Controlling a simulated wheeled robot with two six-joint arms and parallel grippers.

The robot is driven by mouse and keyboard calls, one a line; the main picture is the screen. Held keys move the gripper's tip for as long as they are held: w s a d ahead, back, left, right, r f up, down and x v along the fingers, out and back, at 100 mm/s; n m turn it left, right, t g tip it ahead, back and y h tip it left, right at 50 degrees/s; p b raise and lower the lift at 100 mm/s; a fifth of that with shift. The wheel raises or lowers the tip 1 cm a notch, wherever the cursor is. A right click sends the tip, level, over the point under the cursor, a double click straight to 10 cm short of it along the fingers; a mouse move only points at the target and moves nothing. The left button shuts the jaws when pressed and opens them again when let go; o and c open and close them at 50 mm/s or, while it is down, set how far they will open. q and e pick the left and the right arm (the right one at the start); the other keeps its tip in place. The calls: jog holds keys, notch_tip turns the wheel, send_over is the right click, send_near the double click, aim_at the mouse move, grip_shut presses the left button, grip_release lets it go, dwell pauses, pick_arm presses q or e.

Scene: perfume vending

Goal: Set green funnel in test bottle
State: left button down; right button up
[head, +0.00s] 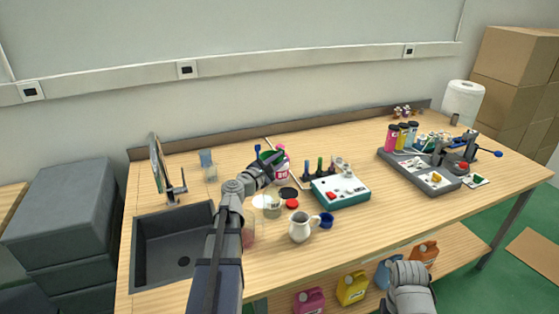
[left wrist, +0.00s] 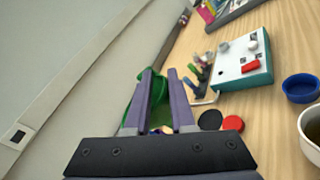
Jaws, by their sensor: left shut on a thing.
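My left gripper (head: 275,161) is shut on the green funnel (head: 266,154), raised over the bench between the sink and the teal-and-white box. In the left wrist view the funnel (left wrist: 131,113) shows beside and behind the two purple fingers (left wrist: 160,74). The fingers and wrist hide part of it. A white and pink container (head: 282,172) shows just behind the gripper, partly covered; I cannot tell whether it is the test bottle or whether the funnel touches it. My right gripper is not in view; only a grey part of my right arm shows at the bottom.
A white pitcher (head: 301,231), blue bowl (head: 327,221), red lid (head: 292,204) and black lid (head: 288,192) lie near my left arm. The teal-and-white box (head: 341,197) and grey tray (head: 433,184) stand to the right. The sink (head: 170,262) is at left.

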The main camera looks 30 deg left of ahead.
pick_arm(q)
jog(key=shift+f+b, duration=3)
jog(key=shift+f, duration=0.3)
jog(key=c, duration=0.7)
grip_release()
jog(key=shift+s, duration=0.1)
jog(key=s, duration=0.5)
jog(key=s+a, duration=0.1)
jog(key=s, duration=0.1)
jog(key=shift+s+r, duration=0.2)
jog(key=shift+s, duration=0.1)
